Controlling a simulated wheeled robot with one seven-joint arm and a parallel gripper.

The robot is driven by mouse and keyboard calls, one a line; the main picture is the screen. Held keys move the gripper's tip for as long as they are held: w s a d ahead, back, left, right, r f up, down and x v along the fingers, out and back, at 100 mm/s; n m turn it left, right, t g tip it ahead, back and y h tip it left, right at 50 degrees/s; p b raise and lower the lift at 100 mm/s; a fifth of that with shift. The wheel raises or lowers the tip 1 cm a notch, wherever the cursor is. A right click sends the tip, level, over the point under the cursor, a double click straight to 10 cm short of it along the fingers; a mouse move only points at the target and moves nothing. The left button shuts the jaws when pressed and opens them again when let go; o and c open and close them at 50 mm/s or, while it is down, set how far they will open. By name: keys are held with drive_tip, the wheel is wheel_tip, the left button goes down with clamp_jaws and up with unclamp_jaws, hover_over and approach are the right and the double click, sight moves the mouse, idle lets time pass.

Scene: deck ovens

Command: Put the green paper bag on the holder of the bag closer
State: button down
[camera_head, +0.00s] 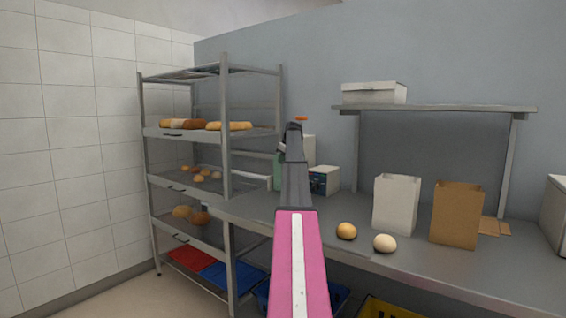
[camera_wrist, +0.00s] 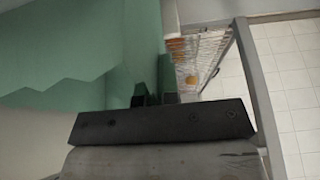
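The green paper bag (camera_head: 278,171) shows as a narrow strip left of my arm in the head view; the arm hides most of it. In the wrist view the bag (camera_wrist: 85,45) fills the upper left, with a zigzag top edge. My gripper (camera_wrist: 154,92) has its dark fingers close together at the bag's wall and looks shut on it. In the head view the fingers are hidden behind the arm. A pale boxy machine (camera_head: 324,181) with a dark panel, apparently the bag closer, stands on the counter just right of my arm. Its holder cannot be made out.
A white bag (camera_head: 396,205), a brown bag (camera_head: 456,214) and two buns (camera_head: 346,231) stand on the grey counter (camera_head: 345,213). A wall shelf (camera_head: 440,107) carries a white box (camera_head: 374,93). A bread rack (camera_head: 225,150) stands at left. Blue and yellow crates lie below.

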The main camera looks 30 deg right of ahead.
drive_tip(key=shift+d+f, duration=0.15)
drive_tip(key=shift+f, duration=0.15)
drive_tip(key=c, duration=1.8)
unclamp_jaws()
drive_tip(key=shift+f, duration=0.1)
drive_tip(key=o, duration=0.4)
drive_tip(key=shift+o, duration=0.2)
drive_tip(key=v, duration=1.2)
